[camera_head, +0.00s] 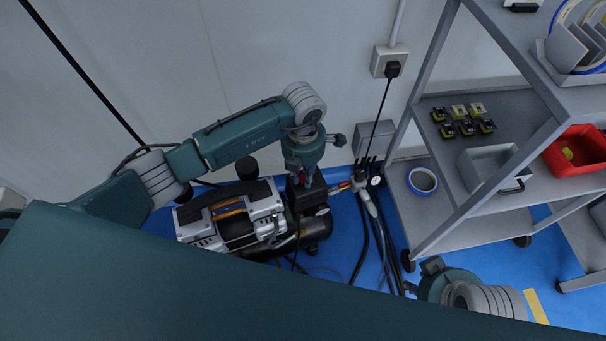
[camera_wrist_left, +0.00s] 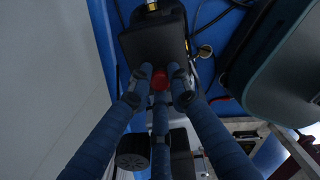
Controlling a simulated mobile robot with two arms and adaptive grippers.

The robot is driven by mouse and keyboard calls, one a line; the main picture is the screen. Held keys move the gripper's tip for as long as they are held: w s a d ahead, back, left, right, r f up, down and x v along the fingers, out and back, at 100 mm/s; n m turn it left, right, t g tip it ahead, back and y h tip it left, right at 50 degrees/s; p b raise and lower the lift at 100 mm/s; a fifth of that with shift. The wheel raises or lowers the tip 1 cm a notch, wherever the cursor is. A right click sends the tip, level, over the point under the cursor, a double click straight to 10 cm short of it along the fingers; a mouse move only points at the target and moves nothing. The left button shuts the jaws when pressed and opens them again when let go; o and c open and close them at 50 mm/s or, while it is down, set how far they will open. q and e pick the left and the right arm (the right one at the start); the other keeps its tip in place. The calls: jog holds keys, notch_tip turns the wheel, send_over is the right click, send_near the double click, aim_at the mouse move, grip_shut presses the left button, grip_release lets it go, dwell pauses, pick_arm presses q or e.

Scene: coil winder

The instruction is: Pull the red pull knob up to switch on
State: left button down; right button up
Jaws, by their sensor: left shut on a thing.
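The red pull knob (camera_wrist_left: 159,80) shows between the fingertips of my left gripper (camera_wrist_left: 163,75) in the left wrist view. The fingers are closed around it, so only a small part of the red shows. The knob is beside a black box (camera_wrist_left: 150,42). In the head view my left gripper (camera_head: 304,180) points down at this black box (camera_head: 312,199) on the right end of the compressor (camera_head: 252,230); I cannot make out the knob there. Part of my right arm shows at the lower right, but I see no fingers of its gripper.
A grey shelf rack (camera_head: 512,215) stands on the right, with a red bin (camera_head: 587,141), a metal tray (camera_head: 490,170) and a tape roll (camera_head: 422,180). Black hoses (camera_head: 387,245) run across the blue floor beside the compressor. A wall socket (camera_head: 390,61) is behind.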

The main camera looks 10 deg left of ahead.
aim_at(303, 176)
pick_arm(q)
jog(key=shift+r+p, duration=0.3)
jog(key=shift+r, duration=0.15)
pick_arm(e)
jog(key=shift+r, duration=0.25)
pick_arm(q)
jog(key=c, duration=1.6)
grip_release()
jog(key=shift+f, duration=0.1)
pick_arm(e)
jog(key=shift+f, duration=0.1)
